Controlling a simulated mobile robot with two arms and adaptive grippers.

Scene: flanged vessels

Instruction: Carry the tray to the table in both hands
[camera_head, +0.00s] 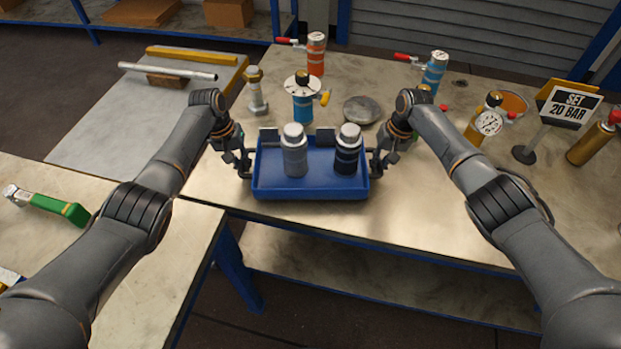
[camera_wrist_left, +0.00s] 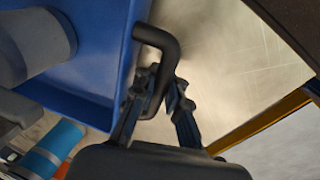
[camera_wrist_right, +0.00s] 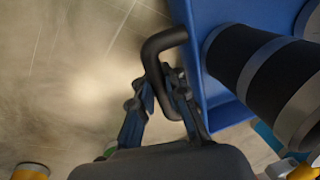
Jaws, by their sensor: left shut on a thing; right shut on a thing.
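The blue tray (camera_head: 310,188) is level at the front of the metal-topped table (camera_head: 420,225); I cannot tell whether it touches the top. A grey bottle (camera_head: 294,155) and a black bottle (camera_head: 347,155) with pale caps stand upright in it. My left gripper (camera_head: 245,172) is shut on the tray's left black handle, which also shows in the left wrist view (camera_wrist_left: 165,50). My right gripper (camera_head: 377,172) is shut on the right black handle, seen in the right wrist view (camera_wrist_right: 160,50).
Behind the tray stand a blue gauge vessel (camera_head: 302,105), a round grey disc (camera_head: 361,110) and a bolt (camera_head: 256,92). A sign (camera_head: 570,105) and a gauge (camera_head: 487,122) stand at right. A second table with a green-handled tool (camera_head: 50,205) is at left. The table's front right is clear.

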